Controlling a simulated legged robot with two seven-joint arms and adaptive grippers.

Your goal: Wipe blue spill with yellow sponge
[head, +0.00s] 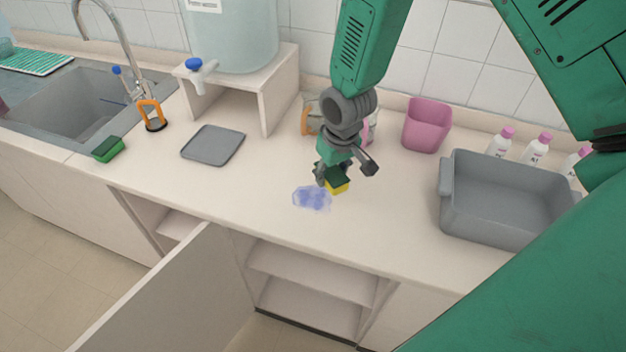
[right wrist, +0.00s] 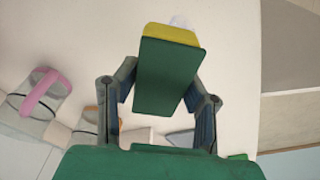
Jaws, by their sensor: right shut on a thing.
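The yellow sponge (head: 338,185) with a dark green scouring side is held by my right gripper (head: 343,172), just above or on the counter. In the right wrist view the sponge (right wrist: 168,70) sits between both fingers, green side toward the camera and yellow at the far end. The blue spill (head: 313,198) is a pale blue-violet patch on the counter, directly left of and slightly nearer than the sponge. A small pale part of it shows past the sponge in the right wrist view. I cannot tell whether the sponge touches the counter. My left gripper is not in view.
A grey bin (head: 505,205) stands right, with white bottles (head: 535,150) behind it. A pink container (head: 427,125) stands at the back. A grey tray (head: 213,145) and a green sponge (head: 108,149) lie left, near the sink (head: 75,110). A cabinet door (head: 165,300) hangs open below the counter.

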